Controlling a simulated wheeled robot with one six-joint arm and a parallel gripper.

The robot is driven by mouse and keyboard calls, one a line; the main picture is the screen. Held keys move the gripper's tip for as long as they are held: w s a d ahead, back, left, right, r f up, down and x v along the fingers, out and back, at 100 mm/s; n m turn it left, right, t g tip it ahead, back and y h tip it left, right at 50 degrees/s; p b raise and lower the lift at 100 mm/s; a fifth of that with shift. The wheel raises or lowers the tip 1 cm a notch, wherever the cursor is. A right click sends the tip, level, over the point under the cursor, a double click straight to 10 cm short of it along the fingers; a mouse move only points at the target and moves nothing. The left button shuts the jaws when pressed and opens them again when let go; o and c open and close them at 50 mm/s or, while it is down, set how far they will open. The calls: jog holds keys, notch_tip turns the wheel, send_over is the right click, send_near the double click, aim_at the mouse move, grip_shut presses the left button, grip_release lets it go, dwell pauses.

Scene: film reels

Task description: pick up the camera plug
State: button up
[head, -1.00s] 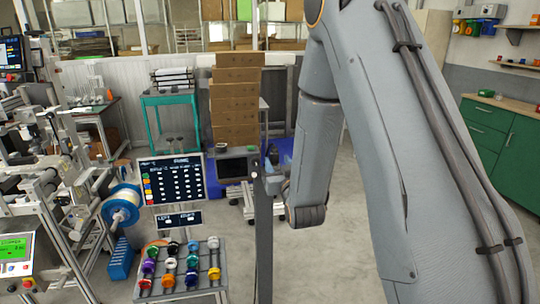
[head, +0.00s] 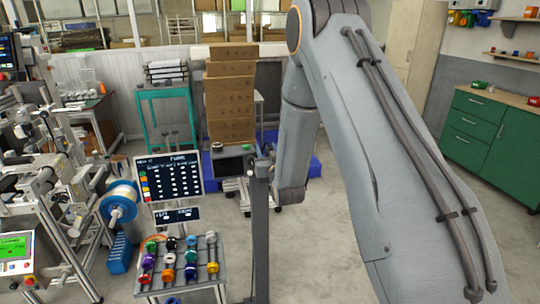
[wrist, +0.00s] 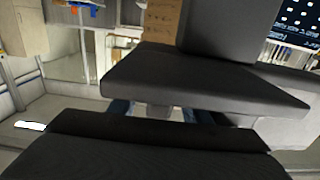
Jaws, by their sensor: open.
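I cannot make out a camera plug in either view. My gripper (wrist: 185,117) shows in the wrist view as two broad dark jaws with a narrow gap between them. It is open, and I see nothing held in it. Small blue patches show beyond the gap, too little to identify. In the head view my grey arm fills the right middle and my gripper does not show.
A rack of coloured reels (head: 207,278) stands below a display board (head: 169,178). Stacked cardboard boxes (head: 230,105) stand behind, beside a teal cart (head: 143,120). Machinery lines the left; a green cabinet (head: 476,128) stands right. Floor between is mostly clear.

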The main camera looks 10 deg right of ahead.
grip_shut()
jog(key=shift+r, duration=0.1)
